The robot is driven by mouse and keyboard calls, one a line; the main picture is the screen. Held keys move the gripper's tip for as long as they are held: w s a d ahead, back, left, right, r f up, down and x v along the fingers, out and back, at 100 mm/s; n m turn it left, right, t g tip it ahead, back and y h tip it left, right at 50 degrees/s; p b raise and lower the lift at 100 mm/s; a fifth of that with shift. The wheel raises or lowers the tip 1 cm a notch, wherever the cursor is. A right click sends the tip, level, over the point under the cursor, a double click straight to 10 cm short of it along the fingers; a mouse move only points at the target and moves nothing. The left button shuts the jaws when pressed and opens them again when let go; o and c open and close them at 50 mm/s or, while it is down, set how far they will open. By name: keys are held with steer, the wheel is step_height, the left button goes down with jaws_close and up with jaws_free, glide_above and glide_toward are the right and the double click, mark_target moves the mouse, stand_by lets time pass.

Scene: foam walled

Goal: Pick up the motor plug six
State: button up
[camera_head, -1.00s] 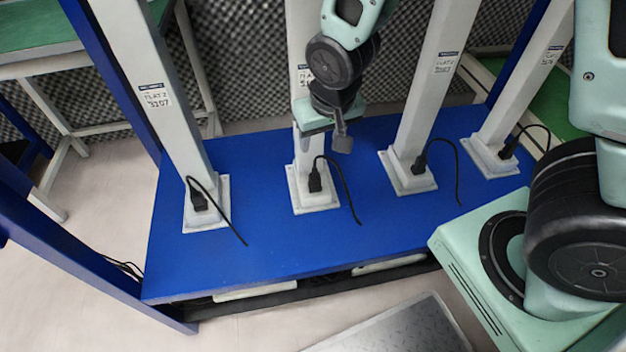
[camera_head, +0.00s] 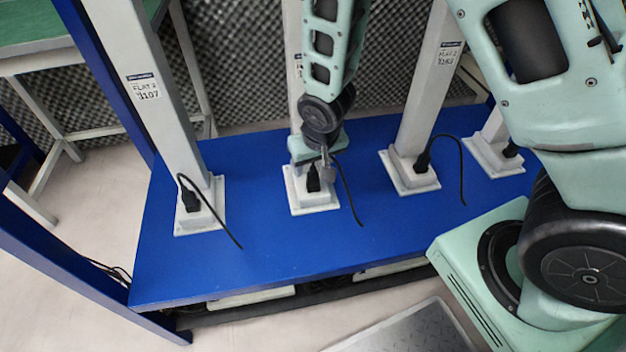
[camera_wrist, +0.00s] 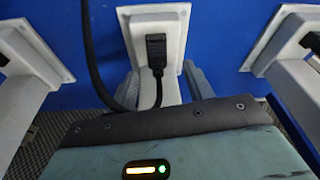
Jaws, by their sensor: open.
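Several black plugs with black cables stand at the bases of grey posts; no number six is readable on any of them. One black plug (camera_head: 313,179) is at the second post from the left, with its cable trailing right across the blue table. My gripper (camera_head: 327,168) is right by this plug and partly covers it in the head view. In the wrist view the plug (camera_wrist: 156,50) lies in line with the gap between the two grey fingers of my gripper (camera_wrist: 163,86), which are apart with nothing clamped. Its cable loops down on the left.
The posts stand on white square bases on the blue table (camera_head: 250,255). Another plug (camera_head: 190,200) is at the left post, and one (camera_head: 422,162) at the post to the right. A dark foam wall (camera_head: 245,60) is behind. The table front is clear.

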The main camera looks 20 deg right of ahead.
mark_target(313, 167)
steer(key=b+x, duration=0.1)
steer(key=x, duration=0.2)
steer(key=shift+w+d+f, duration=0.15)
steer(key=shift+w+f, duration=0.1)
steer(key=shift+f, duration=0.1)
steer(key=c, duration=1.1)
steer(key=shift+r, duration=0.1)
